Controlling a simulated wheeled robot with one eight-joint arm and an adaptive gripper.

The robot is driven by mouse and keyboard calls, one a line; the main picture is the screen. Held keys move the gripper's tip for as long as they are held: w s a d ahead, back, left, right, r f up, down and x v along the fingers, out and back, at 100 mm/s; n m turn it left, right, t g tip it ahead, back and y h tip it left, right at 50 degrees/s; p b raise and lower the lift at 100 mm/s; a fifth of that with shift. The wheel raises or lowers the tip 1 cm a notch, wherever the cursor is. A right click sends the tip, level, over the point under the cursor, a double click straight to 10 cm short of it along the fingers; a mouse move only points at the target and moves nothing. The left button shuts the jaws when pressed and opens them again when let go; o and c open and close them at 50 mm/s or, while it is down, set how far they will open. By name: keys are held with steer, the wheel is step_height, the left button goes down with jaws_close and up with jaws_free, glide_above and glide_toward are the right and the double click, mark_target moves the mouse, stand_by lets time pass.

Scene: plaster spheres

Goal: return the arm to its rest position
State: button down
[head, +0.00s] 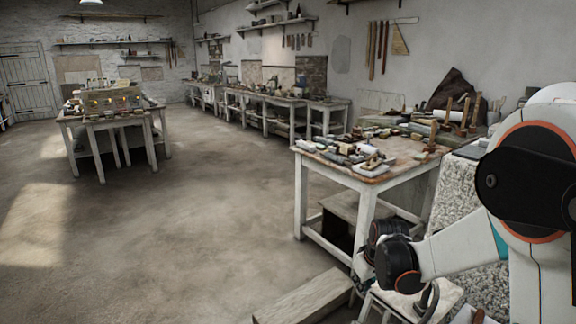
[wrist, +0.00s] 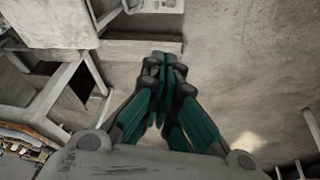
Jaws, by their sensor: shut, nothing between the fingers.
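My gripper (wrist: 164,62) shows in the wrist view with its dark, teal-sided fingers pressed together and nothing between them. It hangs over bare concrete floor, apart from the furniture around it. In the head view my white arm with black and orange joints reaches in from the right, bent low in front of a workbench (head: 372,181). The gripper's fingertips cannot be made out in the head view.
The workbench carries many small tools and blocks. A pale block (head: 305,297) lies on the floor near my arm. A table (head: 109,118) stands at the far left, and long benches (head: 270,98) line the wall. The floor (head: 170,230) at left is clear.

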steer(key=s+r+m, duration=0.1)
steer(key=s+r, duration=0.6)
steer(key=r, duration=0.2)
steer(key=s+r+m+t, duration=0.1)
steer(key=s+r, duration=0.2)
steer(key=s, duration=0.8)
steer(key=s+r+m+t, duration=0.2)
steer(key=s+r, duration=0.2)
steer(key=s, duration=0.7)
steer(key=shift+a+r+h, duration=0.25)
steer(key=shift+a+h, duration=0.15)
